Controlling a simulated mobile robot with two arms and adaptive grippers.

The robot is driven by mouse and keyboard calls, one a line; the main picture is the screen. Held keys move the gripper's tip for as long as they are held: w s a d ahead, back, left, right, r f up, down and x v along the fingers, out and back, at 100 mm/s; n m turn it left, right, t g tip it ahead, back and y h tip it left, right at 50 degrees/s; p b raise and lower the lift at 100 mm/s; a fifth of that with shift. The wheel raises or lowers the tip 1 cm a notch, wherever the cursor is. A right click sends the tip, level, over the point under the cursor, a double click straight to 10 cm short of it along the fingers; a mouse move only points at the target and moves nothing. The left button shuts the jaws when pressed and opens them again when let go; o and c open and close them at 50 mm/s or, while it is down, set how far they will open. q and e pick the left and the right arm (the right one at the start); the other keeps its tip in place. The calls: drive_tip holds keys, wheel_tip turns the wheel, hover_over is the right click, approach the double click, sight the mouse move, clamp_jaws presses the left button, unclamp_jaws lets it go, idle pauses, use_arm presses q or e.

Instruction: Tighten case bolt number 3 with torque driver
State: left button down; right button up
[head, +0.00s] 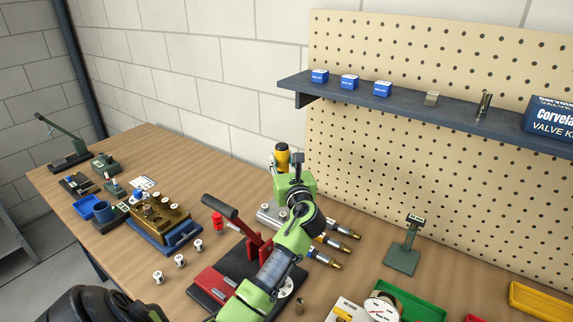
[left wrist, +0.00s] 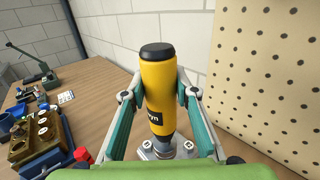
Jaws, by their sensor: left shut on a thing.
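The torque driver, with a yellow body and black cap, stands upright behind my left gripper in the head view (head: 282,155). It fills the middle of the left wrist view (left wrist: 158,85). My left gripper (head: 291,172) is shut on it, with one teal finger on each side of the yellow body. The driver's lower end is at a grey metal block (left wrist: 185,150); whether it still rests in it I cannot tell. The brass case (head: 160,213) sits in a blue tray at the left, with several bolts on top. Bolt numbers are not readable. My right gripper is not in view.
Small white-capped parts (head: 180,261) stand before the case. A shelf (head: 420,105) on the pegboard overhangs the right side.

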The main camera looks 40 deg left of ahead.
use_arm(q)
drive_tip(key=shift+r, duration=0.15)
drive_tip(key=shift+r+p, duration=0.1)
drive_tip(key=shift+p, duration=0.35)
drive_tip(key=shift+d+f, duration=0.1)
drive_tip(key=shift+f, duration=0.2)
drive_tip(key=shift+f+b, duration=0.3)
drive_tip(key=shift+f, duration=0.2)
drive_tip(key=shift+f+b, duration=0.95)
drive_tip(key=shift+f, duration=1.1)
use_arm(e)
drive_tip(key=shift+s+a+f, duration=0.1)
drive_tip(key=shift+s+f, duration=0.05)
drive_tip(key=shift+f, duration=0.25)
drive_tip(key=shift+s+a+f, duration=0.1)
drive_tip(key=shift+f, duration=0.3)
use_arm(q)
drive_tip(key=shift+f+p, duration=0.1)
drive_tip(key=shift+p, duration=0.25)
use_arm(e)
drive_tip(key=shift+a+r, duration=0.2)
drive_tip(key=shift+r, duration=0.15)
use_arm(q)
drive_tip(key=shift+p, duration=0.3)
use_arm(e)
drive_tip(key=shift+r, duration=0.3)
